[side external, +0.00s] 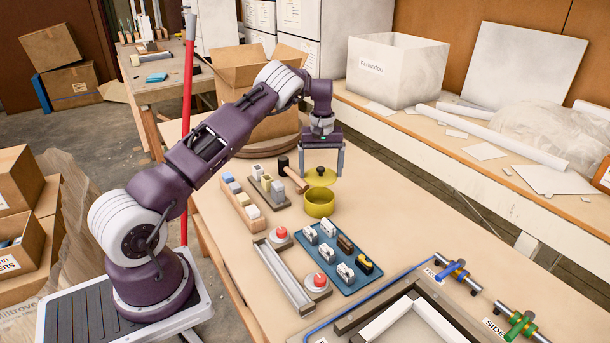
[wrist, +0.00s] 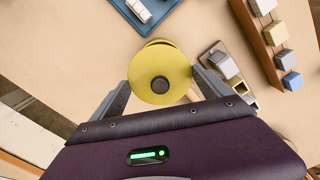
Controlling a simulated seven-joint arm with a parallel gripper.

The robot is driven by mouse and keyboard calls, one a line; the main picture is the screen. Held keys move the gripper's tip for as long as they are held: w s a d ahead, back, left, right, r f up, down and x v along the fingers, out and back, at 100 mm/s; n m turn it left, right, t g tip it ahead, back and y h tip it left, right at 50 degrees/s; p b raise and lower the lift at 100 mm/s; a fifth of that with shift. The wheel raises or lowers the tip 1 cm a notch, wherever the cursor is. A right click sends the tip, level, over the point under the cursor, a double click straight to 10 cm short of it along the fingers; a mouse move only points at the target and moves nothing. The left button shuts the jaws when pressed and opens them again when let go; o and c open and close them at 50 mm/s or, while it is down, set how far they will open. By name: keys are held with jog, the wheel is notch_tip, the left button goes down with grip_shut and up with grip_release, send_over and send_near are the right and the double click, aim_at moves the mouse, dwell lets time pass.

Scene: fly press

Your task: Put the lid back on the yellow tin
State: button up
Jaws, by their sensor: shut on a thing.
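The yellow tin (side external: 319,206) stands upright and open on the table in the side view. Its round yellow lid (side external: 331,180) with a black knob is level, just behind and above the tin in that view. My gripper (side external: 322,176) points down with its two fingers shut on opposite edges of the lid. In the wrist view the lid (wrist: 160,88) sits between the fingertips (wrist: 160,82) and hides most of the tin. A sliver of the tin (wrist: 158,42) shows past the lid's far edge. The exact gap between lid and tin is hard to tell.
A mallet (side external: 293,175) and racks of blocks (side external: 240,208) lie left of the tin. A blue tray (side external: 337,283) with small parts lies in front. A cardboard box (side external: 240,75) stands behind. The table to the right of the tin is clear.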

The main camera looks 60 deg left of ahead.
jog(key=shift+f, duration=3)
jog(key=shift+f, duration=0.1)
jog(key=o, duration=1.1)
jog(key=shift+r, duration=3.5)
jog(key=shift+c, duration=0.4)
grip_shut()
